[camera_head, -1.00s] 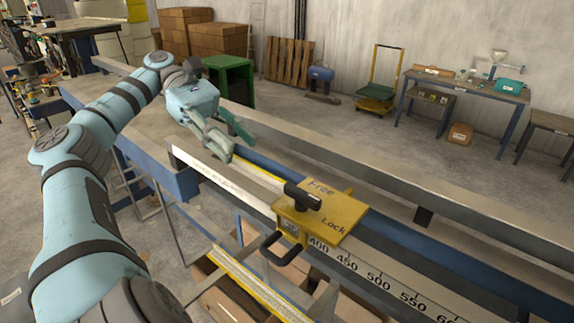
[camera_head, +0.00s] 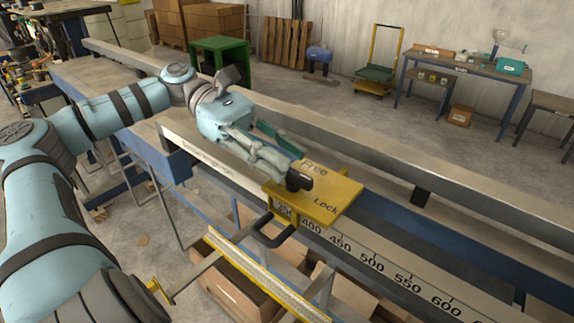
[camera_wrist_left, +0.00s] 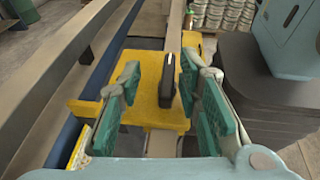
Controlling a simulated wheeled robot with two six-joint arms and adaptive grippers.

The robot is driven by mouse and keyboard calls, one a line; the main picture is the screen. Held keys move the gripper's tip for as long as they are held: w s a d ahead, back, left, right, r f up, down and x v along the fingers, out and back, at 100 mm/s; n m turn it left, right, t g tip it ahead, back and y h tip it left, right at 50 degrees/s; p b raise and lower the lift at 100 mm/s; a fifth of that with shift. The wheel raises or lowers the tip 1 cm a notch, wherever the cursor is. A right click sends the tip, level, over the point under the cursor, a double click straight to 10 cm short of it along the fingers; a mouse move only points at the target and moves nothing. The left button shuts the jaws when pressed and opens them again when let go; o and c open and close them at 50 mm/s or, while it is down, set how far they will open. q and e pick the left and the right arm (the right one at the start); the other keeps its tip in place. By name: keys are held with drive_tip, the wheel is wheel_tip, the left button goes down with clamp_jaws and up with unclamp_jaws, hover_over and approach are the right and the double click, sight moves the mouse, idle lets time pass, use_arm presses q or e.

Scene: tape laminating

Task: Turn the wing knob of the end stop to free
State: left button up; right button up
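The end stop is a yellow block (camera_head: 325,206) on the measuring rail, with "Free" and "Lock" written on its top. Its black wing knob (camera_head: 301,178) sits on top, partly hidden by my left gripper in the head view. My left gripper (camera_head: 284,160) is open, with its fingers at the knob. In the left wrist view the black knob (camera_wrist_left: 167,80) stands between the green finger pads, closer to the right pad (camera_wrist_left: 187,84), with a gap at the left pad (camera_wrist_left: 131,85). My right gripper is not in view.
A ruler rail (camera_head: 385,268) with printed numbers runs to the lower right. A black loop handle (camera_head: 272,235) sticks out at the stop's front. A long grey beam (camera_head: 350,145) runs behind. A green stand (camera_head: 222,50) and a side table (camera_head: 465,70) are farther back.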

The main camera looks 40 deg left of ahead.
use_arm(q)
drive_tip(key=shift+s, duration=0.15)
drive_tip(key=c, duration=0.7)
drive_tip(key=shift+s+r, duration=0.15)
drive_tip(key=shift+s, duration=0.05)
clamp_jaws()
drive_tip(key=shift+w, duration=0.1)
